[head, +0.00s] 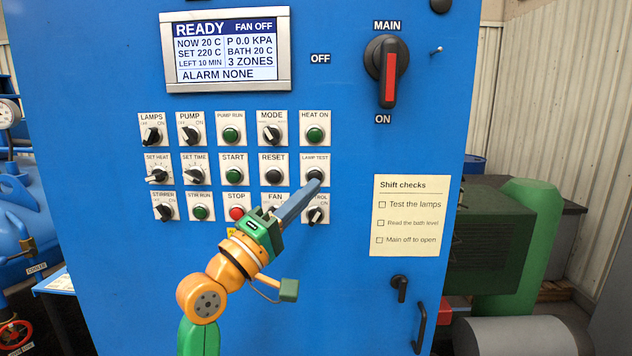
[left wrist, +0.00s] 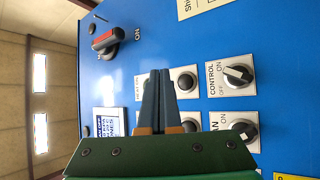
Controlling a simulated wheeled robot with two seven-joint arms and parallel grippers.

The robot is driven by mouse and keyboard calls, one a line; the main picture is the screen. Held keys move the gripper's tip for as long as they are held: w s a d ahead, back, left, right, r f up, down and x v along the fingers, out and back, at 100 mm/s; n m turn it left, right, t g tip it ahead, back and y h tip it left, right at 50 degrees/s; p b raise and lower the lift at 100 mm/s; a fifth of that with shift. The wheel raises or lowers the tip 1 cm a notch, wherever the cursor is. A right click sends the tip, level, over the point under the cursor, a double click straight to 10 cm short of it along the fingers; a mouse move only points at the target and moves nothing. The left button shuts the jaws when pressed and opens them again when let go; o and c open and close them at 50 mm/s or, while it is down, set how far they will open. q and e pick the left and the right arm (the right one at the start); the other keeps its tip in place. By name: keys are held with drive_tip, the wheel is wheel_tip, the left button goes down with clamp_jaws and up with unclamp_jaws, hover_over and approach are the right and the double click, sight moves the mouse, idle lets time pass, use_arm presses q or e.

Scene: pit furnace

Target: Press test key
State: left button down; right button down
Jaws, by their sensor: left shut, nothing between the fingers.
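The lamp test key (head: 315,174) is a dark round button on a white plate at the right end of the panel's middle row. My left gripper (head: 316,184) is shut and empty, its blue-grey fingers pointing at this key from below left. The fingertips overlap the key's lower edge in the head view; I cannot tell whether they touch it. In the left wrist view the key (left wrist: 186,82) shows just right of the fingertips (left wrist: 158,72), its label hidden behind them. My right gripper is not in view.
Close neighbours are the heat on button (head: 315,134), reset button (head: 273,175), fan knob (head: 274,204) and control knob (head: 316,215). The display (head: 228,51) reads READY and ALARM NONE. The main switch (head: 388,72) and a shift checks note (head: 409,215) are to the right.

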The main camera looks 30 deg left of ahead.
use_arm(q)
drive_tip(key=shift+w+a, duration=0.6)
drive_tip(key=shift+w, duration=0.3)
drive_tip(key=shift+w+a, duration=0.55)
drive_tip(key=shift+w, duration=0.3)
idle(0.7)
drive_tip(key=shift+w+a, duration=0.25)
drive_tip(key=shift+w, duration=0.1)
drive_tip(key=shift+w+a+b, duration=0.2)
drive_tip(key=shift+w+b, duration=0.1)
idle(0.6)
drive_tip(key=shift+s+d, duration=0.4)
drive_tip(key=shift+s, duration=0.25)
